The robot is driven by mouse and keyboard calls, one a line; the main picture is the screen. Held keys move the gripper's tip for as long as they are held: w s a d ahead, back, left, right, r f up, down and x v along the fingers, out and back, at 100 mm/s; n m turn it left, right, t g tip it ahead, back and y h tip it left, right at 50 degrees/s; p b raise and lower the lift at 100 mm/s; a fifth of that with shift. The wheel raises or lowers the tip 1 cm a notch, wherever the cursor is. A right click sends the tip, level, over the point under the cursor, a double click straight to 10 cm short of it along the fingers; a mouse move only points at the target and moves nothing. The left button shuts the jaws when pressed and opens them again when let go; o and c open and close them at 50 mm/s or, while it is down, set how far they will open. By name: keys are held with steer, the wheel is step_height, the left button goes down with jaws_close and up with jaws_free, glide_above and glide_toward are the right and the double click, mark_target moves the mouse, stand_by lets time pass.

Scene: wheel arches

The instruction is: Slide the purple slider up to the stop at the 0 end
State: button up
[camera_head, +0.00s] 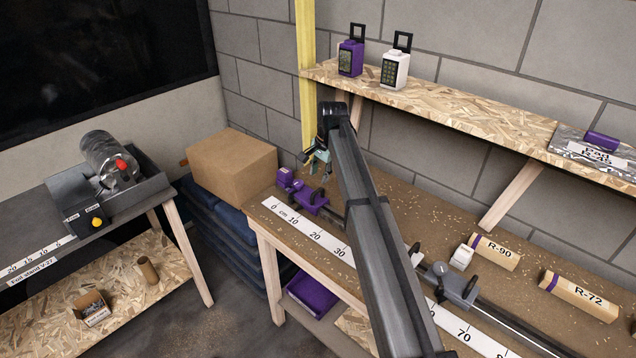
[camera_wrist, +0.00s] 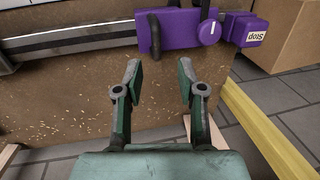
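The purple slider (camera_head: 312,203) sits on the rail near the 0 end of the white scale (camera_head: 318,238). In the wrist view the purple slider (camera_wrist: 178,32) shows a dark handle and a round purple knob. The purple stop (camera_head: 285,178) is at the rail's end; its block, marked "Stop" (camera_wrist: 247,30), is just right of the slider in the wrist view. Slider and stop are very close; I cannot tell whether they touch. My gripper (camera_wrist: 161,82) is open and empty, its fingertips apart from the slider. In the head view my gripper (camera_head: 318,160) is beyond the slider, partly hidden by my arm.
A grey slider (camera_head: 455,285) stands farther along the rail (camera_wrist: 75,37). A cardboard box (camera_head: 232,168) and a yellow post (camera_head: 306,80) stand near the 0 end.

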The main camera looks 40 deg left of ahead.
steer(key=shift+d+r, duration=0.15)
steer(key=shift+r, duration=0.75)
steer(key=shift+d+r, duration=0.2)
steer(key=shift+r, duration=0.7)
steer(key=shift+d+r, duration=0.15)
steer(key=shift+r, duration=0.75)
steer(key=shift+s+f, duration=0.1)
steer(key=shift+f, duration=0.05)
